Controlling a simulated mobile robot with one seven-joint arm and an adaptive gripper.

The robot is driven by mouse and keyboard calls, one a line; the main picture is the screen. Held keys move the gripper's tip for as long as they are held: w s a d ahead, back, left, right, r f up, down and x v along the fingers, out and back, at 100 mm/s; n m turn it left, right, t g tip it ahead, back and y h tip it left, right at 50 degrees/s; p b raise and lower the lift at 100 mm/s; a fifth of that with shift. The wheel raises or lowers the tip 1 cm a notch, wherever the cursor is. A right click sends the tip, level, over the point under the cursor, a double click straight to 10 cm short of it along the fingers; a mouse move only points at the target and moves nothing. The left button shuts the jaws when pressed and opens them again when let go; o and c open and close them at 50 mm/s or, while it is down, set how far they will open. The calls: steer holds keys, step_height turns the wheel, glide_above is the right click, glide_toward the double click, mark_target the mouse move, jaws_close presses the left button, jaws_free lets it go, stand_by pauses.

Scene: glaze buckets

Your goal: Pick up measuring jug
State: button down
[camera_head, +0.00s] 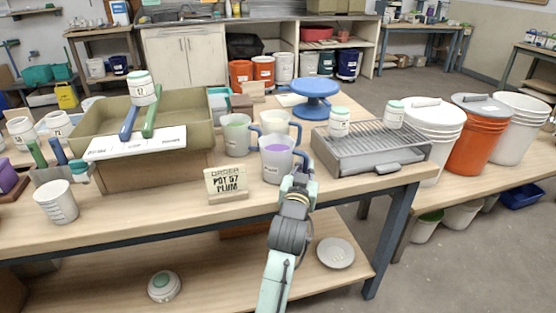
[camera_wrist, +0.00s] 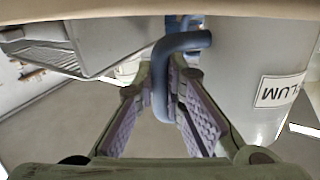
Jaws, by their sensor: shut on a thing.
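The front measuring jug (camera_head: 274,162) is a translucent grey jug with purple contents and a blue handle, upright by the table's front edge. In the wrist view its grey wall (camera_wrist: 250,65) fills the right side, with a label partly reading "LUM". My gripper (camera_head: 299,172) is at its right side. In the wrist view the purple finger pads of my gripper (camera_wrist: 175,92) are shut around the blue handle (camera_wrist: 160,82). I cannot tell whether the jug's base touches the table. Two similar jugs stand behind it, one with green contents (camera_head: 237,138) and one paler (camera_head: 279,124).
A grey slatted tray (camera_head: 362,158) stands to the right with white jars on it. A large olive basin (camera_head: 100,128) is further left. A blue turntable (camera_head: 315,88) stands behind. Buckets (camera_head: 476,140) stand at the right.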

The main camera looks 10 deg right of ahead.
mark_target(306, 156)
stand_by(0.5)
steer(key=shift+r, duration=0.15)
steer(key=shift+r, duration=0.15)
steer(key=shift+r+b, duration=0.3)
steer(key=shift+r, duration=1.3)
steer(key=s+d, duration=0.2)
steer(key=s, duration=0.5)
steer(key=s+d+r, duration=0.1)
steer(key=s+d, duration=0.2)
steer(key=s, duration=0.5)
steer(key=shift+r+b, duration=0.2)
steer(key=shift+b, duration=0.15)
steer(key=shift+d, duration=0.1)
stand_by(0.7)
